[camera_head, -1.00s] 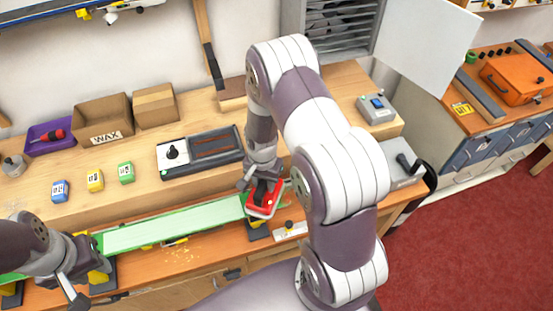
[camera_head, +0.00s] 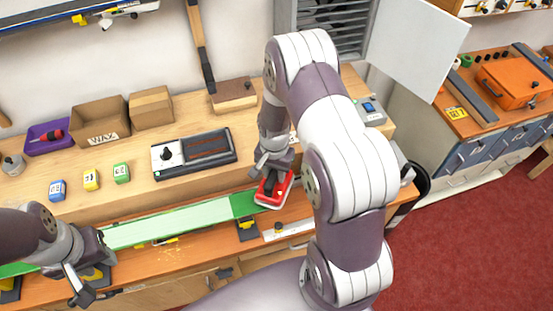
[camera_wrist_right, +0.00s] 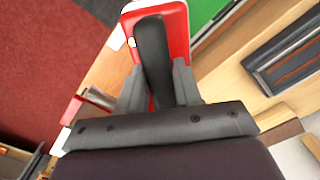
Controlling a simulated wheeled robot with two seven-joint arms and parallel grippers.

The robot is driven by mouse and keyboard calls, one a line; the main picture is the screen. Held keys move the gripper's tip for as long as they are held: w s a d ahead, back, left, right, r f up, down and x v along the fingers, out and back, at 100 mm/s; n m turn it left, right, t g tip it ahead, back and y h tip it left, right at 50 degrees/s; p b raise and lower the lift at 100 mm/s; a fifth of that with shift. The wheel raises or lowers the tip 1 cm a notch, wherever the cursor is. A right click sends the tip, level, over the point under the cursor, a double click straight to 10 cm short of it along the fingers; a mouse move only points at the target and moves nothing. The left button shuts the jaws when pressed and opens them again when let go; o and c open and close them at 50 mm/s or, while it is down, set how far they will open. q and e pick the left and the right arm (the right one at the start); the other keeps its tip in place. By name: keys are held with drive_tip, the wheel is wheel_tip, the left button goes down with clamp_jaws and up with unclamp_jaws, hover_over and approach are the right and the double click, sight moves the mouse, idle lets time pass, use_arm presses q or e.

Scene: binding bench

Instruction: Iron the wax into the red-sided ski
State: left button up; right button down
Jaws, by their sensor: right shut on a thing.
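The iron (camera_head: 273,191), red with a pale rim and a black handle, is at the right end of the ski (camera_head: 170,226). The ski has a pale green base and green ends; no red side shows. My right gripper (camera_head: 272,168) is shut on the iron's handle. In the right wrist view the iron (camera_wrist_right: 178,35) sits between the fingers (camera_wrist_right: 158,88), with a green surface (camera_wrist_right: 204,12) beside it. Whether the iron touches the ski is unclear. My left gripper (camera_head: 88,280) is by the ski's left part; its jaw opening is unclear.
A black and grey device (camera_head: 193,153) lies behind the ski. Blue (camera_head: 57,190), yellow (camera_head: 91,180) and green (camera_head: 121,173) blocks stand left of it, before a cardboard WAX box (camera_head: 100,122). Yellowish crumbs lie on the bench in front of the ski. Red floor is open at right.

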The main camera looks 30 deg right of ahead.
wheel_tip(320, 180, up, 4)
drive_tip(key=shift+w+a+f+p, duration=0.1)
drive_tip(key=shift+a+f+p, duration=0.05)
drive_tip(key=shift+p, duration=0.9)
drive_tip(key=shift+r+p, duration=0.3)
drive_tip(key=shift+r, duration=0.05)
